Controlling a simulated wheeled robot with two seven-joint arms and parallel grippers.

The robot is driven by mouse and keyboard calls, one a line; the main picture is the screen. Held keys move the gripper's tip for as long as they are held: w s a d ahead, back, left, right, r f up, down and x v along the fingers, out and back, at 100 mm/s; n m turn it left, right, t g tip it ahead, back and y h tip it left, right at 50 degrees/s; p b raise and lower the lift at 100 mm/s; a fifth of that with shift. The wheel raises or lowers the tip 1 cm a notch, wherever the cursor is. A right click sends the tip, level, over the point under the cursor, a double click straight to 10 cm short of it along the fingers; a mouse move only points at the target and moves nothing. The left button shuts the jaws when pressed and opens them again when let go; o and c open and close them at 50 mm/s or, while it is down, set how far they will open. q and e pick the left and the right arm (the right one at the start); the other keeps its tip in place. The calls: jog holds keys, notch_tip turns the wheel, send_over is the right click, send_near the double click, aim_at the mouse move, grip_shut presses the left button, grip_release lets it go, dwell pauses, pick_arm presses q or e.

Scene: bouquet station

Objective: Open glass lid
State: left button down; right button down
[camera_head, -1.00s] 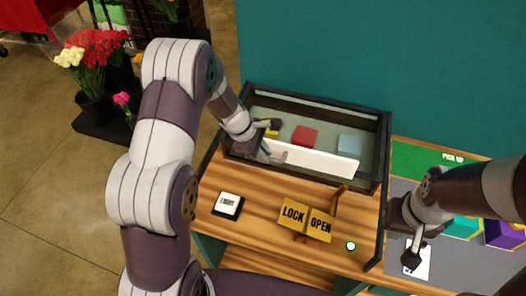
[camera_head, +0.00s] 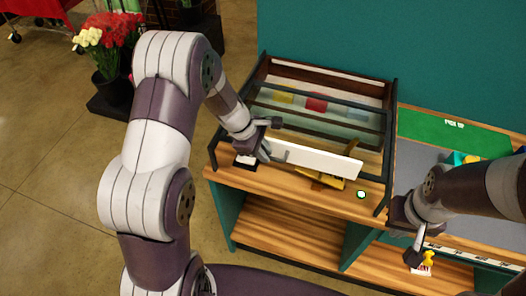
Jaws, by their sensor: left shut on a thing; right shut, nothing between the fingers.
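A display case with a dark frame (camera_head: 391,120) stands on the wooden counter. Glass and dark crossbars show over its top; coloured blocks, one of them red (camera_head: 317,102), show inside. I cannot tell clearly how far the glass lid is raised. A long white bar (camera_head: 325,160) crosses the front of the case. My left gripper (camera_head: 266,150) is shut on the bar's left end. The bar partly hides the yellow LOCK/OPEN sign (camera_head: 332,181) behind it. My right gripper (camera_head: 415,254) is shut and empty, low at the right, apart from the case.
The LIGHT button (camera_head: 245,161) is partly hidden beside my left gripper. A green panel (camera_head: 450,132) marked PICK UP lies right of the case. Open shelves (camera_head: 285,228) show below the counter. Flowers in dark pots (camera_head: 112,85) stand on the floor at left.

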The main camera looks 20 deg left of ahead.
pick_arm(q)
jog(key=shift+w+r, duration=0.2)
jog(key=shift+r, duration=0.05)
jog(key=c, duration=1.5)
grip_release()
jog(key=shift+c, duration=0.2)
jog(key=o, duration=0.4)
jog(key=shift+s, duration=0.25)
jog(key=shift+a+r, duration=0.15)
jog(key=shift+b+v, duration=1.1)
jog(key=shift+v, duration=5.05)
jog(key=shift+s, duration=0.1)
